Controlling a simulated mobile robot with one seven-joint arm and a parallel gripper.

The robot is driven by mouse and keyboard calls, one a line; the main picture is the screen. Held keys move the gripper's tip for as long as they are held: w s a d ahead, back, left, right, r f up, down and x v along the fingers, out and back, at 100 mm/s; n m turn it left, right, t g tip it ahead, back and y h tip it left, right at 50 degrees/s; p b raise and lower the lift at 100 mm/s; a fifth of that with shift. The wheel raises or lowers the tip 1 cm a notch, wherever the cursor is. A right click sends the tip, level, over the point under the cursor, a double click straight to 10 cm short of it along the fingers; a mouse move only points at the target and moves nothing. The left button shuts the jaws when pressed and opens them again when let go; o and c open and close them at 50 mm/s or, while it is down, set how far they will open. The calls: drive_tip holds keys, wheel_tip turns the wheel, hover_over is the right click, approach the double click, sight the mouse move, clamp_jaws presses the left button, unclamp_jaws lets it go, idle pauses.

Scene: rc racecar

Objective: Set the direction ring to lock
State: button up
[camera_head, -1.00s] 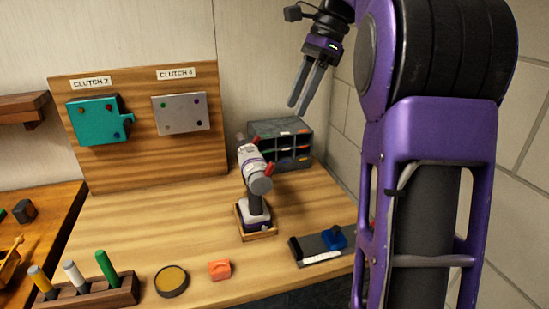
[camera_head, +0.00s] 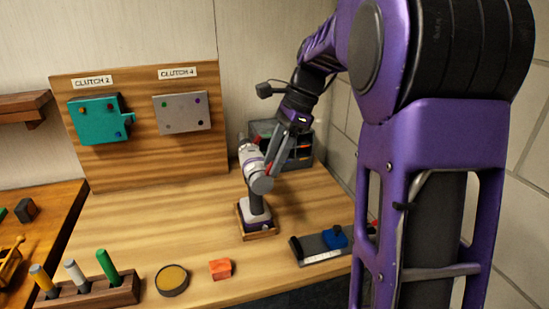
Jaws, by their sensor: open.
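A white, purple and grey power drill (camera_head: 256,190) stands upright in a small wooden stand (camera_head: 258,235) on the workbench. A purple band and a red part show on its body. The direction ring cannot be told apart clearly at this size. My gripper (camera_head: 270,170) is open, reaching down from the upper right, its grey fingers at the drill's upper body on its right side. I cannot tell whether the fingers touch the drill or only pass in front of it.
A grey organizer (camera_head: 300,160) stands behind the gripper. A board with a teal block (camera_head: 100,120) and a grey plate (camera_head: 182,113) is at the back. A wooden marker holder (camera_head: 95,291), round tin (camera_head: 172,280), orange block (camera_head: 220,269) and dark tray (camera_head: 312,250) lie in front.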

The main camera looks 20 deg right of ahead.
sight(262, 173)
clamp_jaws()
drive_tip(key=shift+a+r, duration=0.1)
idle(0.3)
drive_tip(key=shift+a+r+h, duration=0.15)
drive_tip(key=shift+a+h, duration=0.3)
drive_tip(key=shift+h, duration=0.3)
drive_tip(key=shift+a+r+h, duration=0.15)
drive_tip(key=shift+a+h, duration=0.3)
drive_tip(key=shift+h, duration=0.3)
drive_tip(key=shift+a+h, duration=0.7)
drive_tip(key=shift+h, duration=0.7)
unclamp_jaws()
